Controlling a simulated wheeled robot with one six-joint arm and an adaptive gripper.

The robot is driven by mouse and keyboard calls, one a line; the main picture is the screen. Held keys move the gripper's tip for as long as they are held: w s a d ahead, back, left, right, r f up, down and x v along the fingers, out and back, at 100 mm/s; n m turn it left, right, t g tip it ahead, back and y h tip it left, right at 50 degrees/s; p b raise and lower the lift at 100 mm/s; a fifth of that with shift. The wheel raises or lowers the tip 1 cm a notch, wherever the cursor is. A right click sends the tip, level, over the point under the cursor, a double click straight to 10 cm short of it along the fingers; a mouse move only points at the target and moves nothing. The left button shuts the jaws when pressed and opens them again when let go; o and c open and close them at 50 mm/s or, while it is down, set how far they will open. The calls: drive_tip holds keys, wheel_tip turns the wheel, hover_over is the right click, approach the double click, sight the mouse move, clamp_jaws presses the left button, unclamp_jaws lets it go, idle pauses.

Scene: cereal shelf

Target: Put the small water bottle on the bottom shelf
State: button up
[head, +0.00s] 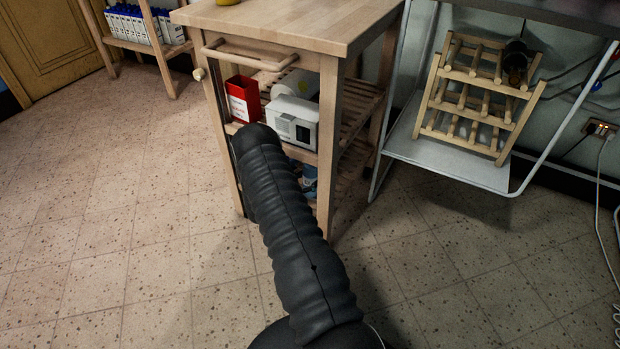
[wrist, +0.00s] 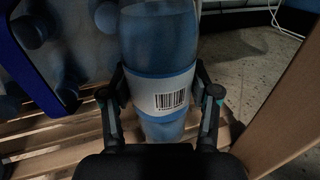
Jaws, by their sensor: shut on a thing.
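The small water bottle (wrist: 158,42), clear blue with a white barcode label, stands roughly upright in the wrist view. My gripper (wrist: 160,94) is shut on it, with one finger on each side at the label. The slatted wooden bottom shelf (wrist: 50,133) shows beneath and behind the bottle. I cannot tell whether the bottle's base touches the slats. In the head view my arm reaches into the lower part of the wooden cart (head: 285,24) and hides my gripper. Something blue shows there beside the arm, too small to identify.
A blue-edged pack with several bottles (wrist: 75,45) is close on the left, and a wooden cart leg (wrist: 284,100) on the right. On the middle shelf are a red box (head: 243,99) and a white appliance (head: 291,122). A wine rack (head: 478,95) stands at right. The front floor is clear.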

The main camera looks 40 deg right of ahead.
drive_tip(key=o, duration=1.6)
drive_tip(key=shift+c, duration=0.2)
